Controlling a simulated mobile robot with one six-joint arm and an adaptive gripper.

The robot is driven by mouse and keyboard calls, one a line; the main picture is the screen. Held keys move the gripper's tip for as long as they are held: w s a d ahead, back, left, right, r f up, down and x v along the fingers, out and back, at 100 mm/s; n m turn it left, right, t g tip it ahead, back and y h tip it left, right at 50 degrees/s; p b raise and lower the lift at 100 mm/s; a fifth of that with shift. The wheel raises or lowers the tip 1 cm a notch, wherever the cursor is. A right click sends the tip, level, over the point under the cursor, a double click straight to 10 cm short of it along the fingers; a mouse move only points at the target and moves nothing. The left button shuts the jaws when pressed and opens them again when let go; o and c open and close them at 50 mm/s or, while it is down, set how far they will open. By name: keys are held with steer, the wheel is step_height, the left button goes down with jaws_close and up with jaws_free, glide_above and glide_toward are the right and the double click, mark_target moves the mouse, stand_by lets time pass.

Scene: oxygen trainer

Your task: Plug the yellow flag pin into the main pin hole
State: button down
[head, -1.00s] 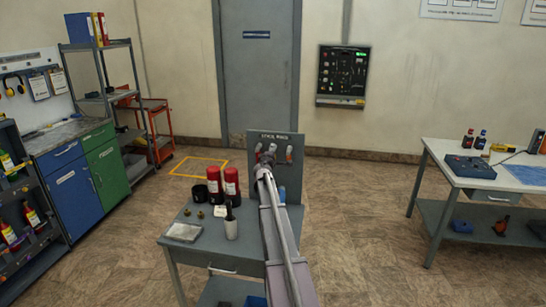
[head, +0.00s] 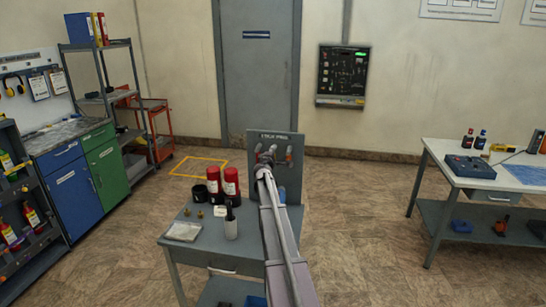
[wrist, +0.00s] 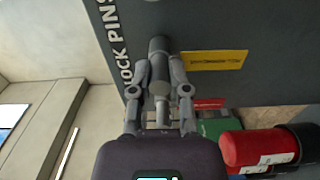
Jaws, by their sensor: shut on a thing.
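In the wrist view my gripper (wrist: 159,76) is closed around a dark grey cylindrical pin (wrist: 158,48), right in front of the dark lock pins board (wrist: 222,25). A yellow flag or label (wrist: 215,60) with dark lettering lies just right of the pin. I cannot tell whether it is attached to the pin. The pin's far end meets the board in the picture, but how deep it sits is hidden. In the head view my gripper (head: 264,164) is at the upright board (head: 292,180) and small. I cannot make out the main pin hole.
A red piece (wrist: 209,103) shows below the yellow one. The floor right of the table is clear.

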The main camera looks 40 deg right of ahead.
steer(key=shift+s+a, duration=0.1)
steer(key=shift+s+a, duration=0.45)
steer(key=shift+a, duration=0.1)
steer(key=shift+s+a, duration=0.25)
steer(key=shift+s+a, duration=0.25)
steer(key=shift+a, duration=0.05)
steer(key=shift+s+a, duration=0.2)
steer(key=shift+a, duration=0.05)
steer(key=shift+s+a, duration=0.2)
steer(key=shift+a, duration=0.05)
steer(key=shift+s+a, duration=0.25)
steer(key=shift+a, duration=0.05)
steer(key=shift+s+a, duration=0.4)
steer(key=shift+a, duration=0.05)
